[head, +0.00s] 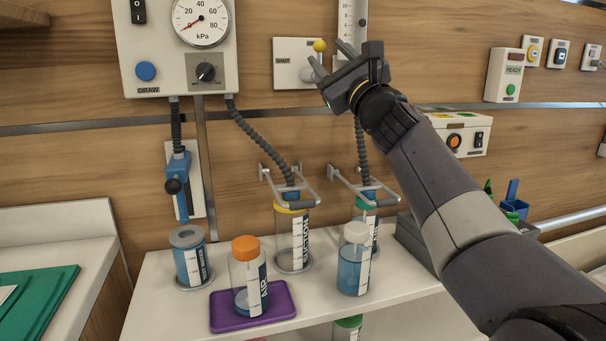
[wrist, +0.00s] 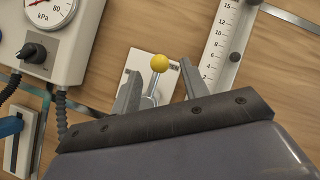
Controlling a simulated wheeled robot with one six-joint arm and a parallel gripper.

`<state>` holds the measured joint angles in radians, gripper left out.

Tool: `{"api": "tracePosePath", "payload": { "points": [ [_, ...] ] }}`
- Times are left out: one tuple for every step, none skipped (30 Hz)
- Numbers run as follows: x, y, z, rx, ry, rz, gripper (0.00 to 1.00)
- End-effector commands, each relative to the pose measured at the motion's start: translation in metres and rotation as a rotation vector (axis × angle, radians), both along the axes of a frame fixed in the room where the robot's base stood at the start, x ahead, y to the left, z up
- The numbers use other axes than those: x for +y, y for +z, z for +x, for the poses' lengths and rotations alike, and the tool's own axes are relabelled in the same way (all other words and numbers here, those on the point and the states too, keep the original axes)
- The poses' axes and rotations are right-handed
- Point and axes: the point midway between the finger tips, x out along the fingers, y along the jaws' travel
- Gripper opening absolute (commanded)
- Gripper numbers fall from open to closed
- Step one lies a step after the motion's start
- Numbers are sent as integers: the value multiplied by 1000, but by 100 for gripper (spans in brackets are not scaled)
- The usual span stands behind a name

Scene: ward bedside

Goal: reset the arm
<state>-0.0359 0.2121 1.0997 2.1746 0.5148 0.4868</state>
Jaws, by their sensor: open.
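My gripper (head: 328,58) is raised in front of the wall panel in the head view, its fingers pointing up and left. In the wrist view my gripper (wrist: 160,95) shows two fingers spread apart with nothing gripped. A lever with a yellow ball knob (head: 320,46) stands on a white plate marked SHUT (head: 290,50). In the wrist view the yellow knob (wrist: 159,63) appears between and beyond the fingertips. I cannot tell whether a finger touches the lever.
A gauge box (head: 178,75) hangs left of the gripper, and a scaled flow tube (head: 350,20) is close behind it. Below, the shelf holds an orange-capped jar (head: 245,275) on a purple tray (head: 222,318), a white-capped jar (head: 353,265) and canisters in brackets with hoses.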

Motion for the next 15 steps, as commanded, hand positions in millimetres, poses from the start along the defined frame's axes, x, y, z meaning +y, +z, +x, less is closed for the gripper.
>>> {"api": "tracePosePath", "payload": {
  "points": [
    [-5,-6,-7,-1,-3,1,43],
    [-7,-9,-11,1,-3,2,43],
    [-10,-12,-17,1,-2,1,43],
    [-12,-15,-20,0,-2,1,43],
    [-15,-18,-24,2,-3,1,43],
    [-18,-21,-29,1,-4,1,43],
    [-20,-24,-33,1,-3,0,43],
    [-22,-26,-37,1,-3,0,43],
    [-26,-30,-42,2,-5,1,43],
    [-28,-32,-46,2,-5,1,43],
    [-30,-35,-51,1,-4,1,43],
    [-25,-28,-42,2,0,0,43],
    [-22,-25,-37,2,1,0,43],
    [-19,-22,-33,2,2,0,43],
    [-16,-18,-28,2,2,0,43]
  ]
}}
